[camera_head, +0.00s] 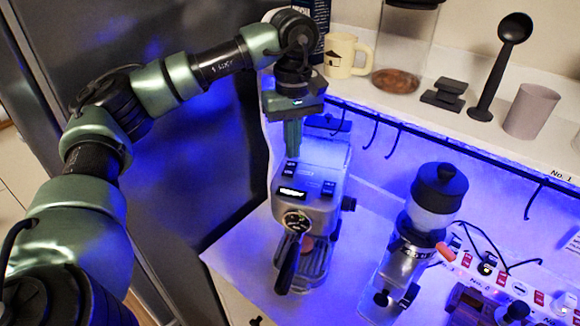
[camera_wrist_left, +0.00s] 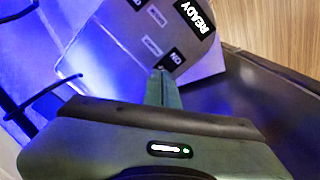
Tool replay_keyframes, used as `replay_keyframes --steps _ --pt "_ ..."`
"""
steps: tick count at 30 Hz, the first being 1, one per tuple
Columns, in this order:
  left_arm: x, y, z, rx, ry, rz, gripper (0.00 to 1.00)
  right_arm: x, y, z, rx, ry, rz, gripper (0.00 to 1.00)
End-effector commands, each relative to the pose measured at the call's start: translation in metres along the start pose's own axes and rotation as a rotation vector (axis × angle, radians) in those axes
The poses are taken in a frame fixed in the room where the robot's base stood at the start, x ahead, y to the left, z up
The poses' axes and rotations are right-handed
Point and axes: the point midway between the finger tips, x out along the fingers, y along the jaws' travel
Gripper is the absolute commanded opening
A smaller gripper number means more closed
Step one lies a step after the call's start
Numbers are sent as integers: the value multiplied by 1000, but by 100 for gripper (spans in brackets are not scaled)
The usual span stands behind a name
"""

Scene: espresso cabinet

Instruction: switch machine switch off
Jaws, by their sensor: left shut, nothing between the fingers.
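The silver espresso machine (camera_head: 318,212) stands on the lit shelf, with a pressure gauge and a black-handled portafilter (camera_head: 287,265) at its front. Its top has small dark labels and a lit display (camera_head: 292,193). In the left wrist view the machine's top (camera_wrist_left: 130,40) shows a READY display (camera_wrist_left: 195,17) and a label (camera_wrist_left: 175,58) that seems to read ON. My left gripper (camera_head: 292,154) points down over the rear left of the machine's top, its fingers shut and empty. In the wrist view its fingertips (camera_wrist_left: 162,74) are close to the ON label; contact cannot be told. My right gripper is out of view.
A grinder (camera_head: 410,245) stands right of the machine. A power strip with red switches (camera_head: 497,283) and cables lies at far right. The upper shelf holds a mug (camera_head: 343,57), a jar (camera_head: 404,50) and a cup (camera_head: 531,111). Hooks hang under it. A dark panel is at left.

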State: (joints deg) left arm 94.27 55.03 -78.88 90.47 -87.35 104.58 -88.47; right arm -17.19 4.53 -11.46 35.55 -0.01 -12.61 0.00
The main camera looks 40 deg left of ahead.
Motion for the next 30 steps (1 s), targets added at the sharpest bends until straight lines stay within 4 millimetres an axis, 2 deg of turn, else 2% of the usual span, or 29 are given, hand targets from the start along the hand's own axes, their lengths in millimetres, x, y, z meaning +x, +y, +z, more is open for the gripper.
replay_keyframes --steps 30 --pt "16 0 0 0 0 0 0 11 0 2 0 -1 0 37"
